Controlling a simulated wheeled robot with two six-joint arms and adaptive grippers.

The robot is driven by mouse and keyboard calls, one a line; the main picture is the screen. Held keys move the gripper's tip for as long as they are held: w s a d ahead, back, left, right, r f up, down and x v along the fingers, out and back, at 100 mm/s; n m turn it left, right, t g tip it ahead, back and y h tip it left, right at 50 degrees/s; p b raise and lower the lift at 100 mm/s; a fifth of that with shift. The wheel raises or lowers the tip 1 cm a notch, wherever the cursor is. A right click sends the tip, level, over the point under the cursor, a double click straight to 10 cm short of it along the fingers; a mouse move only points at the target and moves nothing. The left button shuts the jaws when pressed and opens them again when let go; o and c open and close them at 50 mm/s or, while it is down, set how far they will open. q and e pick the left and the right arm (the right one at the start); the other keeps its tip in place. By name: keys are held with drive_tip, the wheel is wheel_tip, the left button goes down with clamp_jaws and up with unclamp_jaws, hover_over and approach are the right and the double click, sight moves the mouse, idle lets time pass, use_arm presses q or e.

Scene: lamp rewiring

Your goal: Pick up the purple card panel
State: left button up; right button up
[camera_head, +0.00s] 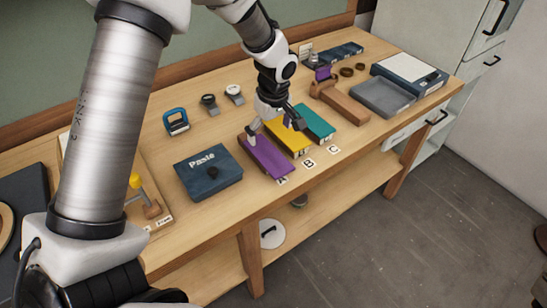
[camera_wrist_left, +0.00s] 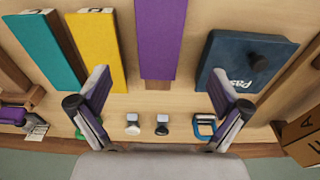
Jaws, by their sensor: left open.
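The purple card panel (camera_head: 268,158) lies flat on the workbench beside label A, left of a yellow panel (camera_head: 284,138) and a teal panel (camera_head: 316,121). My left gripper (camera_head: 275,130) is open and empty, over the far end of the purple panel. In the left wrist view the purple panel (camera_wrist_left: 160,40) runs down from the top edge, centred between the spread fingers (camera_wrist_left: 160,95). I cannot tell the exact height of the fingertips above it. My right gripper is not in view.
A dark blue Paste box (camera_head: 207,174) with a knob stands left of the purple panel. A blue clip-like item (camera_head: 176,121) and two small knobs lie behind. The bench's front edge is close.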

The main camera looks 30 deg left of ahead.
sight(267, 155)
use_arm(q)
drive_tip(key=f, duration=0.1)
drive_tip(key=w+f, duration=0.1)
drive_tip(key=f, duration=0.1)
drive_tip(key=shift+a, duration=0.1)
drive_tip(key=f, duration=0.1)
drive_tip(key=f+p, duration=0.1)
drive_tip(key=f, duration=0.1)
drive_tip(key=a+f+p, duration=0.1)
drive_tip(key=shift+s+f, duration=0.25)
drive_tip(key=shift+s, duration=0.1)
drive_tip(key=shift+w+f, duration=0.25)
drive_tip(key=shift+f, duration=0.05)
drive_tip(key=shift+s+d+r, duration=0.1)
drive_tip(key=shift+s+r, duration=0.05)
drive_tip(key=c, duration=1.2)
drive_tip(key=shift+s, duration=0.15)
drive_tip(key=c, duration=0.4)
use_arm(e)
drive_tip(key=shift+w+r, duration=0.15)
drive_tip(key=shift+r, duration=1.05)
use_arm(q)
drive_tip(key=shift+c, duration=0.3)
